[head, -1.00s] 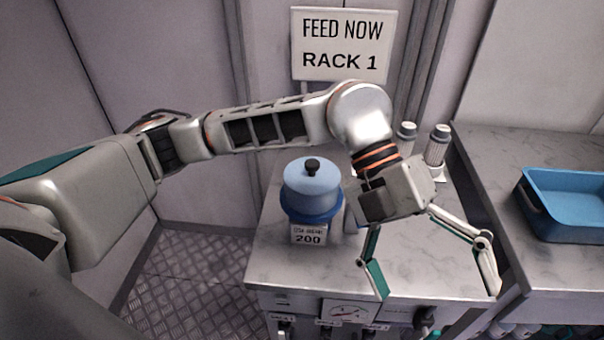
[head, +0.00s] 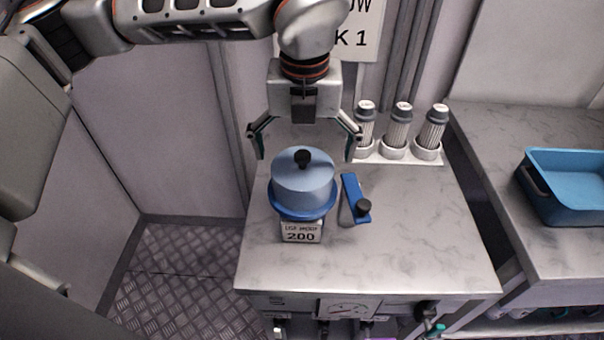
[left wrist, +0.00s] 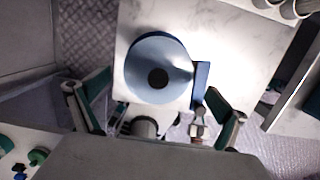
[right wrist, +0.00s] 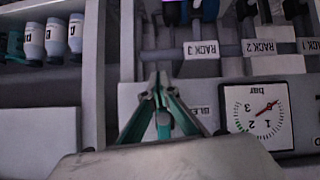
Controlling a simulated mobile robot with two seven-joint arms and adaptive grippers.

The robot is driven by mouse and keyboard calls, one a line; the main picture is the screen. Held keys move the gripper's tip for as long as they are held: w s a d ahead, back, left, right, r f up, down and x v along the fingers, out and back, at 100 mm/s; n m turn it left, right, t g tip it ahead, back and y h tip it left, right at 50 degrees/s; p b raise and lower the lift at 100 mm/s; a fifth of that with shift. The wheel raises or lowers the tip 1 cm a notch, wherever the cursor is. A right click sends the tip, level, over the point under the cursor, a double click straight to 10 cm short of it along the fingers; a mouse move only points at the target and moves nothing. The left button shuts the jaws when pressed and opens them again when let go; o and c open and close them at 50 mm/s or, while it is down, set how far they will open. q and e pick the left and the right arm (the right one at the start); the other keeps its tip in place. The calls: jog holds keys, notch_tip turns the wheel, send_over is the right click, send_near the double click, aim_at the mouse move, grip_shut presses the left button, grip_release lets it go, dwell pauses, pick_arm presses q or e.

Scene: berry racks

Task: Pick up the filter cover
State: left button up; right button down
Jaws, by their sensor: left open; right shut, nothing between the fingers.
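The filter cover (head: 304,180) is a light blue round lid with a black knob on top. It sits on a darker blue base (head: 283,212) on the counter, above a sign reading 200. My left gripper (head: 304,154) is open, pointing down just behind and above the cover, its fingers spread wider than the knob and apart from it. In the left wrist view the cover (left wrist: 150,50) lies between and beyond the open fingers. My right gripper (right wrist: 160,82) is shut and empty in the right wrist view, in front of a cabinet front.
A blue tool with a black knob (head: 363,207) lies close to the cover's right. Filter cartridges (head: 398,130) stand in a white holder behind. A blue tray (head: 568,208) is on the right counter. A pressure gauge (right wrist: 262,112) is near my right gripper. The counter's front right is clear.

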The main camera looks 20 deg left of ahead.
aim_at(303, 167)
pick_arm(q)
jog(key=f, duration=0.5)
jog(key=shift+w+a, duration=0.2)
jog(key=c, duration=1.2)
jog(key=shift+r, duration=0.1)
jog(key=shift+c, duration=0.2)
